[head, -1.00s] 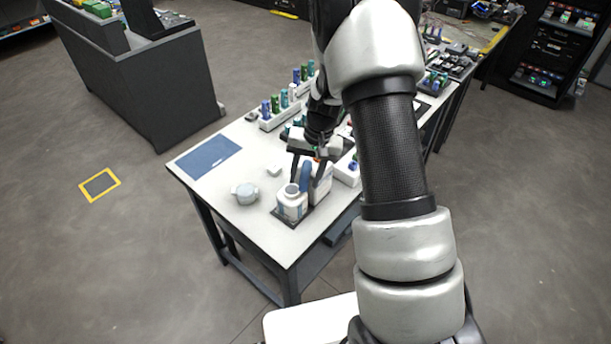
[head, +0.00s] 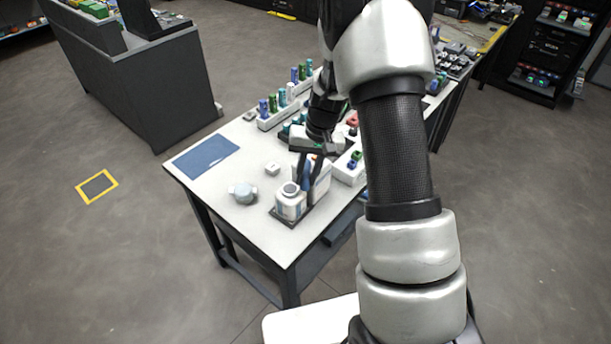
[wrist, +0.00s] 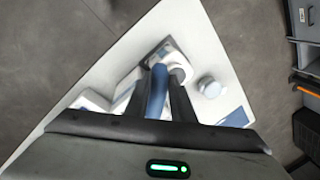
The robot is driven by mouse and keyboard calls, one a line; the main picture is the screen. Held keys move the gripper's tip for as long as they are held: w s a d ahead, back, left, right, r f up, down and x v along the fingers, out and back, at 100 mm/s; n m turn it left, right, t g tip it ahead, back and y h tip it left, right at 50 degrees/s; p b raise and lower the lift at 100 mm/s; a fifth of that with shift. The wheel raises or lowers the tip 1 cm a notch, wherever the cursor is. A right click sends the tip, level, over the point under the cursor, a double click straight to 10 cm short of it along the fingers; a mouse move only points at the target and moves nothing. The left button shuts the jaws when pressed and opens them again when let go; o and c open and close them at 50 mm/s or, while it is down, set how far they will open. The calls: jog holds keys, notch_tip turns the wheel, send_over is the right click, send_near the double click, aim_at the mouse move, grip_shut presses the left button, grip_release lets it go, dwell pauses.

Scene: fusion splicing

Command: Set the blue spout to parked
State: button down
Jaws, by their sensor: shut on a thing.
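The blue spout (wrist: 157,88) is a rounded blue arm standing between my two fingers in the wrist view. It also shows partly in the head view (head: 306,174), above and behind a white bottle (head: 290,205) with an open round neck and a blue label. My gripper (head: 310,165) points down over the table with its fingers shut on the spout; in the wrist view the dark fingers (wrist: 159,92) flank it. A white block-like container (head: 322,181) stands just behind the spout. The spout's lower end is hidden.
The bottle and container stand on a dark tray (head: 287,222) near the table's front corner. A pale round pot (head: 243,192), a small white block (head: 272,168) and a blue mat (head: 206,157) lie to the left. Racks of coloured bottles (head: 286,101) stand behind.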

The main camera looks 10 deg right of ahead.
jog(key=c, duration=1.5)
grip_release()
jog(key=d+r, duration=0.1)
jog(key=r, duration=0.4)
jog(key=d+r, duration=0.1)
jog(key=r, duration=0.5)
jog(key=d+r, duration=0.1)
jog(key=r, duration=0.5)
jog(key=shift+s+d+r, duration=0.1)
jog(key=shift+s, duration=0.25)
jog(key=shift+c, duration=0.7)
jog(key=a+f+h+b, duration=0.1)
jog(key=a, duration=0.1)
jog(key=s+a+f+n+g+h+b, duration=0.1)
jog(key=a+f+h, duration=0.1)
jog(key=a, duration=0.1)
jog(key=s+a+f+n+g+h+b, duration=0.1)
jog(key=a+f+b, duration=0.1)
jog(key=a, duration=0.1)
jog(key=shift+s+f+h, duration=0.1)
jog(key=shift+s+h, duration=0.05)
jog(key=shift+h, duration=0.25)
grip_shut()
jog(key=w+a+n+t+h+b, duration=0.2)
jog(key=a+t+h, duration=0.1)
jog(key=a+h, duration=0.3)
jog(key=shift+y, duration=0.5)
jog(key=x, duration=1.2)
jog(key=shift+d+f+b, duration=0.2)
jog(key=shift+b, duration=0.1)
